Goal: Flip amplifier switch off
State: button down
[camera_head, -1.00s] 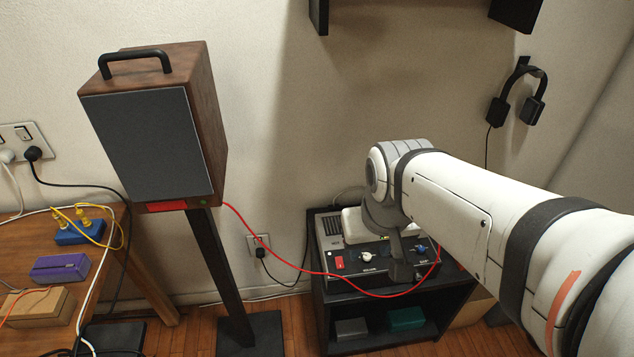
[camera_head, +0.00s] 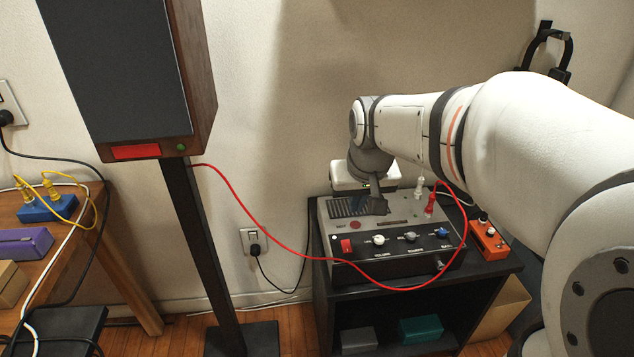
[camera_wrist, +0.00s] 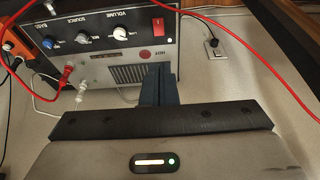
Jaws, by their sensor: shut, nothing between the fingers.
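The amplifier (camera_head: 392,236) is a grey box with a black front panel, on a black shelf. Its red rocker switch (camera_head: 347,246) is at the left end of the panel, beside the white volume knob (camera_head: 379,239). In the wrist view the red switch (camera_wrist: 158,27) shows near the top, right of the knobs. My gripper (camera_head: 376,207) is over the amplifier's top, behind the front panel and apart from the switch. In the wrist view my gripper (camera_wrist: 158,70) has its dark fingers together and empty, near the vent slots. Whether the fingers touch the top is unclear.
A red cable (camera_head: 290,252) loops across the amplifier's front. Red and white plugs (camera_head: 429,206) stand up at its right. An orange box (camera_head: 488,240) is to the right. A tall speaker (camera_head: 130,75) stands left, and a wall socket (camera_head: 252,240) is behind. Space in front of the switch is partly open.

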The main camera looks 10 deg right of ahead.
aim_at(345, 242)
jog(key=shift+w+f+b, duration=0.55)
jog(key=shift+w+f, duration=0.3)
jog(key=b+x, duration=0.1)
jog(key=x, duration=0.3)
jog(key=b+x, duration=0.2)
jog(key=x, duration=0.3)
jog(key=b+x, duration=0.2)
jog(key=x, duration=0.3)
jog(key=shift+s+f, duration=0.1)
jog(key=shift+s, duration=0.35)
